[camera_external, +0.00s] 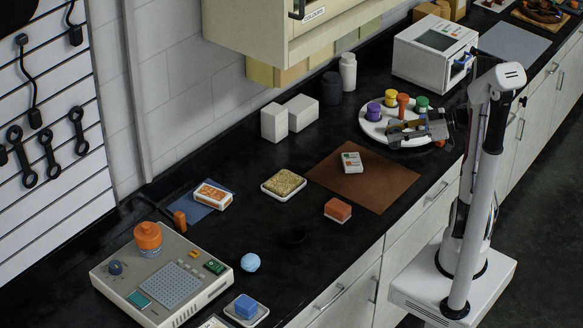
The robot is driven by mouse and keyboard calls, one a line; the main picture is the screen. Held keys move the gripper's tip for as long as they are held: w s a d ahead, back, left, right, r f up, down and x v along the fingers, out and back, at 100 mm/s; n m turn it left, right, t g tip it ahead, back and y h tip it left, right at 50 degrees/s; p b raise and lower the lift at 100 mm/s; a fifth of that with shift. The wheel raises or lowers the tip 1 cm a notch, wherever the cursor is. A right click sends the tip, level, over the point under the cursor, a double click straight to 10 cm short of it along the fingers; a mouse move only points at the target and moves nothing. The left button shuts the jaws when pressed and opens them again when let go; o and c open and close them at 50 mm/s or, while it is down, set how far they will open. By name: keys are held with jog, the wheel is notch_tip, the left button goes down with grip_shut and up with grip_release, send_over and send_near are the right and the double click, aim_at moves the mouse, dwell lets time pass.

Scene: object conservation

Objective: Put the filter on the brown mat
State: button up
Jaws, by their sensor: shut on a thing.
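The brown mat (372,188) lies flat on the black bench, right of centre. A small white box with a coloured label (352,162) stands on its far part. A round white tray (369,126) behind the mat holds small coloured pieces that look like filters: purple (374,111), yellow (391,98), orange (403,103) and green (421,104). My gripper (397,134) is low over the tray's front, shut on a piece that it mostly hides. I cannot tell the piece's colour or whether it still touches the tray.
An orange-topped block (338,209) sits at the mat's near edge. A dish with a tan filling (284,183) is left of the mat. A white machine (434,53) stands behind the tray. The mat's right half is clear.

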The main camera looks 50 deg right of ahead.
aim_at(394, 148)
dwell(0.4)
jog(key=shift+f, duration=3.05)
jog(key=shift+f, duration=0.1)
jog(key=shift+f, duration=1.8)
jog(key=shift+f, duration=0.1)
jog(key=o, duration=1.1)
